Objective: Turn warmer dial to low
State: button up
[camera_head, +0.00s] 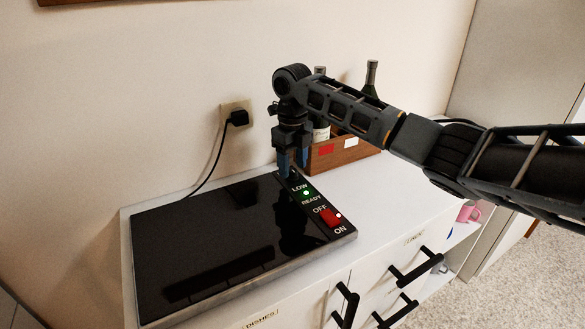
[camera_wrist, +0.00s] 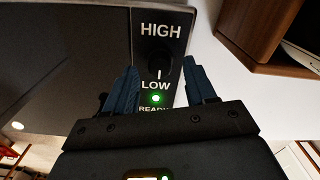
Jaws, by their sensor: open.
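The warmer (camera_head: 205,245) is a flat black glass plate with a control strip along its right side. In the wrist view its black dial (camera_wrist: 153,62) sits between the HIGH and LOW labels, and its white mark points toward LOW. My gripper (camera_head: 292,168) points down over the far end of the strip and hides the dial in the head view. In the wrist view my gripper (camera_wrist: 160,68) is open, with one blue finger on each side of the dial. I cannot tell whether the fingers touch it.
A green light (camera_head: 306,192) glows by READY. A red switch (camera_head: 330,217) is at the strip's near end. A wooden crate (camera_head: 345,151) with bottles stands right behind my gripper. A black plug (camera_head: 238,118) is in the wall. The white counter (camera_head: 385,195) is clear to the right.

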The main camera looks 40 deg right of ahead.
aim_at(292, 170)
notch_tip(292, 170, up, 6)
jog(key=shift+r, duration=0.1)
dwell(0.6)
